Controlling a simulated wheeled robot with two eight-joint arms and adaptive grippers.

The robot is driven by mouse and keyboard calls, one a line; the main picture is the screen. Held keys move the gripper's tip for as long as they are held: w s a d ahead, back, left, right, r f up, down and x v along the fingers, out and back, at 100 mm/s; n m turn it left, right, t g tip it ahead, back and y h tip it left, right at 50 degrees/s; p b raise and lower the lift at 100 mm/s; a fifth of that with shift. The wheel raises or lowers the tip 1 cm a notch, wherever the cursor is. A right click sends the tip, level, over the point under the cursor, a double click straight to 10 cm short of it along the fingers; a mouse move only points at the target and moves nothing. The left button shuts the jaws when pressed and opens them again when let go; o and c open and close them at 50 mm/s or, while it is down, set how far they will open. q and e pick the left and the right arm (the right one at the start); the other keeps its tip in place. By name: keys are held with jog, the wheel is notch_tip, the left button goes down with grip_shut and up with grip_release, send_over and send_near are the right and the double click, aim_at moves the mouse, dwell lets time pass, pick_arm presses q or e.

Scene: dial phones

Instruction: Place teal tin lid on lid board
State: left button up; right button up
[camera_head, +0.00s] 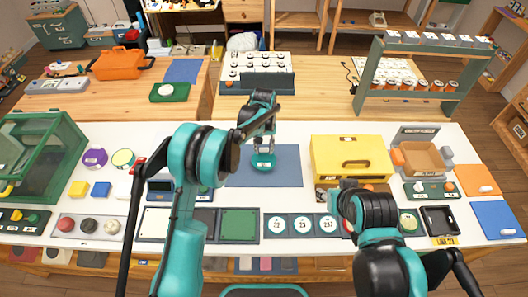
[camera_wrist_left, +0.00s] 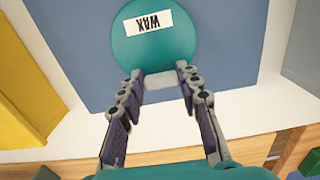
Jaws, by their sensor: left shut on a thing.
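The teal tin lid (camera_head: 263,162) is over the blue mat (camera_head: 285,178) near the table's middle. In the left wrist view the lid (camera_wrist_left: 165,52) is a round teal disc with a white label reading WAX, upside down in the picture. My left gripper (camera_wrist_left: 160,82) is shut on the lid's small grey tab at its near edge. It also shows in the head view (camera_head: 263,140). I cannot tell whether the lid touches the mat. My right gripper (camera_head: 330,193) is low before the yellow box, its fingers partly hidden by its arm. No board is clearly marked as the lid board.
A yellow box (camera_head: 352,158) stands right of the mat. A front row holds a green panel (camera_head: 239,224) and a dark strip with several numbered round plates (camera_head: 302,224). A green glass-sided case (camera_head: 45,160) is at left.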

aim_at(264, 150)
pick_arm(q)
jog(key=shift+f, duration=0.95)
jog(key=shift+r, duration=0.1)
jog(key=o, duration=1.1)
jog(key=shift+f, duration=0.2)
jog(key=shift+o, duration=0.2)
jog(key=shift+r, duration=0.15)
notch_tip(264, 150, up, 12)
jog(key=p, duration=0.2)
jog(key=shift+r, duration=0.15)
